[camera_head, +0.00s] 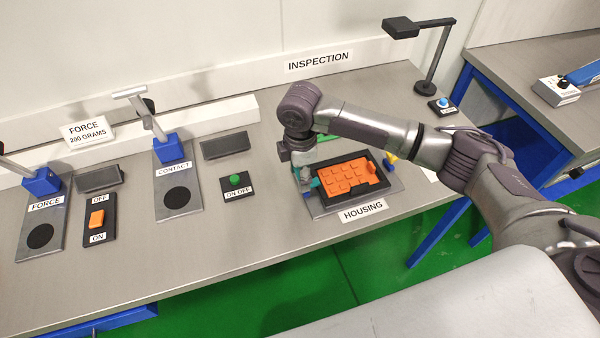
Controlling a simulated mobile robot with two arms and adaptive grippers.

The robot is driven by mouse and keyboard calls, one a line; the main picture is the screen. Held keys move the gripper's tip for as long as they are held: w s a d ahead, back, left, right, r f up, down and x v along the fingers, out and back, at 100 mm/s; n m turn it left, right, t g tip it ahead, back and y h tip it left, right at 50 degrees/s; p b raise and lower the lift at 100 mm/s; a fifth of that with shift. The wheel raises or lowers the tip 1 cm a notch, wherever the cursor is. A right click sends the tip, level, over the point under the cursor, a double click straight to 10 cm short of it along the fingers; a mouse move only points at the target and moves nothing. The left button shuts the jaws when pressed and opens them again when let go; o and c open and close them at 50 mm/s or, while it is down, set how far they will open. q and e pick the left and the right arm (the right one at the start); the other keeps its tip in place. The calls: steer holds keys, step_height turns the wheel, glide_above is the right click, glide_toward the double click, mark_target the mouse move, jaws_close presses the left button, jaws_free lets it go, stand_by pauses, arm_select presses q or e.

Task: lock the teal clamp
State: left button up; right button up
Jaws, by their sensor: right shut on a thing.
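The teal clamp (314,184) shows as a small teal part at the left edge of the housing fixture (350,206). My right gripper (306,187) points down at that edge and is shut on the teal clamp, which it mostly hides. An orange housing (348,176) with raised blocks lies in the fixture's dark tray. I cannot tell the clamp's exact angle. My left gripper is not in view.
A yellow part (391,159) sits at the fixture's right side, and a green part (326,137) behind it. Left of the fixture are a green button box (236,184), the contact stand (178,184) and the force stand (41,220). A lamp (425,55) stands behind.

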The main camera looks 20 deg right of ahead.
mark_target(315, 181)
steer(key=shift+d+r+y+p, duration=0.25)
steer(key=shift+d+y+p, duration=0.15)
steer(key=shift+y+p, duration=0.35)
steer(key=shift+d+f+y+p, duration=0.15)
steer(key=shift+d+y+p, duration=0.2)
steer(key=shift+y, duration=0.2)
steer(key=shift+w+a, duration=0.1)
steer(key=o, duration=1.2)
steer(key=shift+r, duration=0.2)
steer(key=v, duration=1.1)
steer(key=shift+r, duration=0.3)
